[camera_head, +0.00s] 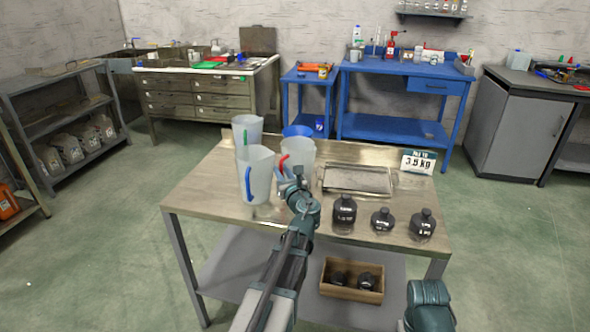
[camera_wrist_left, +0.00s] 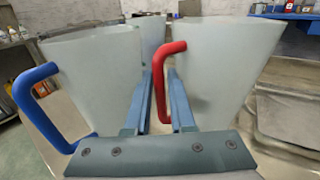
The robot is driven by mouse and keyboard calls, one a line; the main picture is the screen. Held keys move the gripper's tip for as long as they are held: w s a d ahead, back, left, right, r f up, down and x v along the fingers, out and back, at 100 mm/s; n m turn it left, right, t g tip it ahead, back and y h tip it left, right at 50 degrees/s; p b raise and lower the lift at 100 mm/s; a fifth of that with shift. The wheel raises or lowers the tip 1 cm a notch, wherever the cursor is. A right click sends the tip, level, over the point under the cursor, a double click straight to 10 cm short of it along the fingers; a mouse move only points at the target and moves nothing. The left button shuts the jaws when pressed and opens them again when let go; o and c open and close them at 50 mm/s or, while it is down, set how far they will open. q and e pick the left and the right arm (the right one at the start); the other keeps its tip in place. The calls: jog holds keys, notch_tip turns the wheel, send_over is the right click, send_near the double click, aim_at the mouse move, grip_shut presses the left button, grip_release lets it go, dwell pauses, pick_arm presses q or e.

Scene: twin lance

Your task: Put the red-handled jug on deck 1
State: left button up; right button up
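The red-handled jug (camera_head: 300,150) is a frosted, tapered jug standing on the workbench, with its red handle (camera_wrist_left: 160,85) facing my left gripper. My left gripper (camera_head: 288,176) is at this handle. In the left wrist view its two fingers (camera_wrist_left: 160,90) stand apart on either side of the handle, with a gap showing, so it is open. A blue-handled jug (camera_head: 256,172) stands just to the left, and a green-handled jug (camera_head: 247,128) stands behind. A flat metal tray-like plate (camera_head: 358,180) lies to the right; no deck number is readable.
Three black weights (camera_head: 345,210) stand along the bench's front right. A sign (camera_head: 418,161) reading about 3.5 KG stands at the back right. A blue-rimmed item (camera_head: 297,131) shows behind the red-handled jug. A wooden box (camera_head: 351,290) with dark weights sits on the lower shelf.

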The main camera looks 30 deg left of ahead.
pick_arm(q)
grip_shut()
dwell(1.2)
